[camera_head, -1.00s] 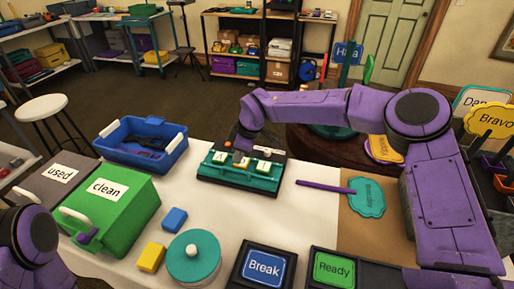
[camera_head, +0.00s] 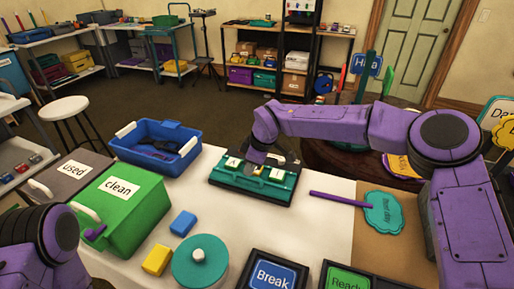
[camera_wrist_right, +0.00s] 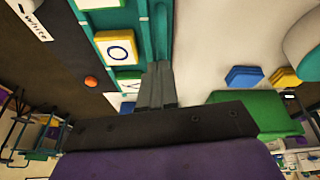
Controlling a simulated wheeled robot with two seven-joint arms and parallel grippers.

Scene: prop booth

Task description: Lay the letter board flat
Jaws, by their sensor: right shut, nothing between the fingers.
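The letter board (camera_head: 222,179), teal with a dark back strip, rests on the white-covered table; I cannot tell its exact tilt. White letter tiles (camera_head: 277,174) sit on it. My right gripper (camera_head: 258,166) is over the board's middle and hides part of it and a tile. In the right wrist view my right gripper (camera_wrist_right: 157,68) is shut and empty, its fingers beside the board's teal surface (camera_wrist_right: 160,20) and an "O" tile (camera_wrist_right: 117,48); contact is unclear.
A blue bin (camera_head: 153,156) and a green "clean" box (camera_head: 140,208) stand left of the board. Blue and yellow blocks (camera_head: 156,260) and a teal round canister (camera_head: 200,264) are nearer. A teal sign on a purple stick (camera_head: 382,213) lies to the right.

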